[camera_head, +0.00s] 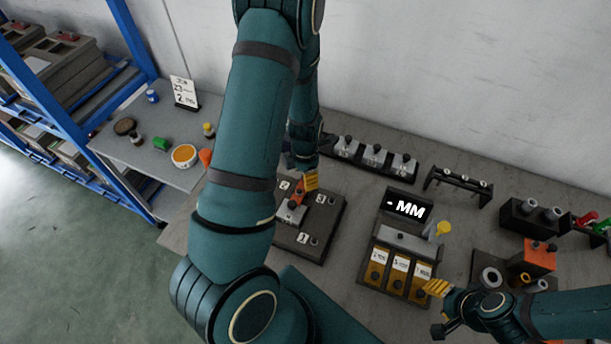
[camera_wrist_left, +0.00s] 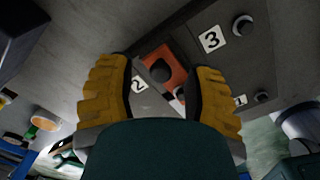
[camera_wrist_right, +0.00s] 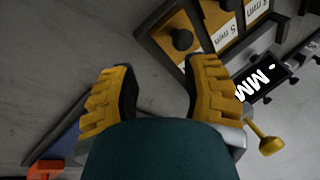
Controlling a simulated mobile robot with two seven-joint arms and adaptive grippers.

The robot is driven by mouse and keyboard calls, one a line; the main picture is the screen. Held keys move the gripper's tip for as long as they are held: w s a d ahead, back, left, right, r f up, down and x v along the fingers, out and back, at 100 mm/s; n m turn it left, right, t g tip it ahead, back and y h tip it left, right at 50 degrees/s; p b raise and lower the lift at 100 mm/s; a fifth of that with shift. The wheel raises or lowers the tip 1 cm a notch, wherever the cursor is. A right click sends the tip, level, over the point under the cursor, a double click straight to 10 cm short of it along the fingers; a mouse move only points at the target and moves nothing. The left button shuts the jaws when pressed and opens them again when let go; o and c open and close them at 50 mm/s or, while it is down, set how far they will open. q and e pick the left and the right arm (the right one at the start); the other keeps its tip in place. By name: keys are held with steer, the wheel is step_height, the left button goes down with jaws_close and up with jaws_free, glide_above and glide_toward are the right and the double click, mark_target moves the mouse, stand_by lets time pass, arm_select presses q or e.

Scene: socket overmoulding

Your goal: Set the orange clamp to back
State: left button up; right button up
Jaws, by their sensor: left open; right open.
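The orange clamp (camera_head: 299,196) sits on a dark plate (camera_head: 327,223) marked 1, 2 and 3, close to the 2 label. In the left wrist view the orange clamp (camera_wrist_left: 177,68) carries a dark round knob and shows between the fingers. My left gripper (camera_head: 305,181) is open, with its fingers on either side of the clamp in that view; I cannot tell if they touch it. My left arm hides part of the plate's surroundings. My right gripper (camera_head: 438,288) is open and empty, beside the box of yellow labelled compartments (camera_head: 398,276).
A display reading MM (camera_head: 406,208) stands behind the labelled box. An orange block (camera_head: 538,257) with rings near it lies at the right. A rack with grey blocks (camera_head: 373,157) stands at the back. An orange bowl (camera_head: 184,155) is on the left table.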

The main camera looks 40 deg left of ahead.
arm_select(q)
steer(key=shift+f, duration=0.2)
jaws_close()
steer(key=shift+w+a, duration=0.25)
steer(key=shift+w, duration=0.45)
steer(key=shift+w+a, duration=0.2)
steer(key=shift+w, duration=0.5)
jaws_free()
steer(key=shift+w, duration=0.15)
